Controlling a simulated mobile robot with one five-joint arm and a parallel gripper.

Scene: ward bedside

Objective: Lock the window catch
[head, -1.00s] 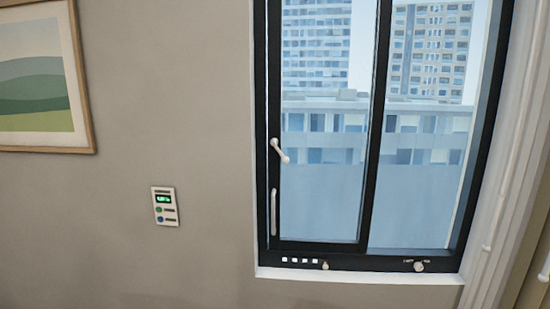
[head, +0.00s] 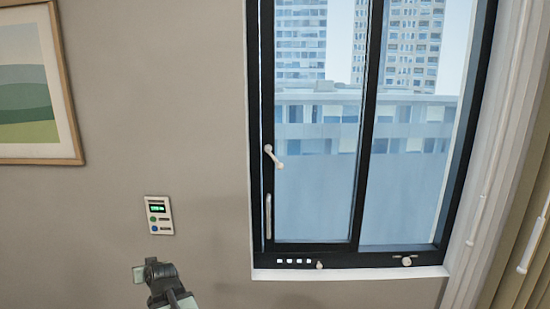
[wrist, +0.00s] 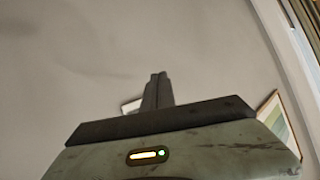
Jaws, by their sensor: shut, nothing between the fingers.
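The window (head: 310,180) has a dark frame and two panes. A white lever catch (head: 272,157) sits slanted on the left upright of the left sash, its lower end to the right. In the wrist view my gripper's fingers (wrist: 157,88) are together and empty, against plain wall. The catch does not show clearly in the wrist view.
A small wall panel (head: 159,215) with a green display is just above my gripper. A framed picture (head: 35,90) hangs at left. The bottom rail has small white squares and two knobs (head: 320,265) (head: 407,261). A curtain (head: 500,170) hangs at right. The wall between panel and window is bare.

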